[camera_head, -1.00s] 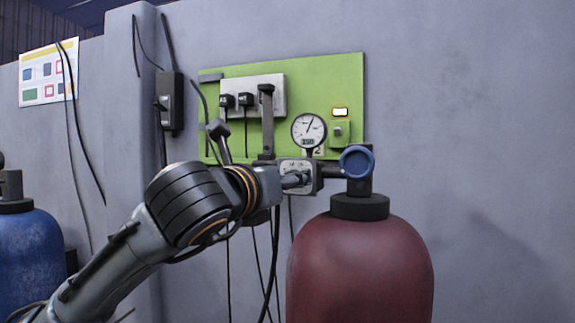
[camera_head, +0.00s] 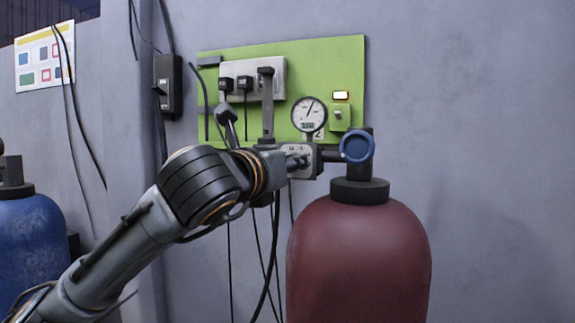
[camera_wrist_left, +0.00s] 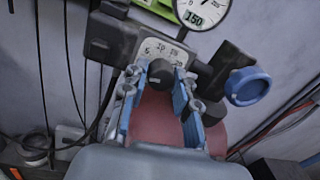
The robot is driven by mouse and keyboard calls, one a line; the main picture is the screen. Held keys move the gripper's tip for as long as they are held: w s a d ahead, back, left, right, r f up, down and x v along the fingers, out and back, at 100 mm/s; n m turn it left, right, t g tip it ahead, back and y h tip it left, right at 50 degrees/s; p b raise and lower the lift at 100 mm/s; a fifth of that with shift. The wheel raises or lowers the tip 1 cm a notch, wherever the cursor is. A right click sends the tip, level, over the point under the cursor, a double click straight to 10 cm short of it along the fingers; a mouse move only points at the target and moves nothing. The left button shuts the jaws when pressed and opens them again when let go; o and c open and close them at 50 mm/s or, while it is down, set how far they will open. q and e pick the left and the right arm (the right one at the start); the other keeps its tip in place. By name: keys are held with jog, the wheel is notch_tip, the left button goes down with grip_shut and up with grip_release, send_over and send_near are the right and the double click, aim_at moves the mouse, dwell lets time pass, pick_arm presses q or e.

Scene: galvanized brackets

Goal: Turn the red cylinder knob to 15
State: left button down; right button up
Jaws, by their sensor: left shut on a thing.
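The red cylinder (camera_head: 358,262) stands upright against the wall, with a black neck and a blue round handwheel (camera_head: 357,146) on top. It also shows below the fingers in the left wrist view. Left of its valve is a pale dial plate (camera_wrist_left: 158,50) with printed numbers, too blurred to read surely. A dark knob (camera_wrist_left: 160,73) sits at the plate's middle. My left gripper (camera_wrist_left: 160,88) has its blue fingers on both sides of this knob and is shut on it. In the head view my left gripper (camera_head: 296,162) reaches the plate, and the knob is mostly hidden.
The wrist view readout looks like 150. A lit lamp (camera_head: 341,96) is beside it. A blue cylinder (camera_head: 28,245) stands at left. Cables hang below the board.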

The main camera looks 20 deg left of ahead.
pick_arm(q)
jog(key=shift+d+r+m+g+y+b, duration=0.1)
jog(key=shift+m+y+b, duration=0.25)
jog(key=shift+m+b, duration=2.2)
jog(key=shift+d+f+m+g+y+b, duration=0.1)
jog(key=shift+m+y+b, duration=0.25)
jog(key=shift+m, duration=4.45)
jog(key=shift+r+m+g+y+b, duration=0.1)
jog(key=shift+m+y+b, duration=0.3)
jog(key=shift+m+b, duration=2.1)
jog(key=m+p, duration=0.2)
jog(key=shift+m, duration=0.35)
jog(key=c, duration=1)
grip_release()
jog(key=shift+s, duration=0.1)
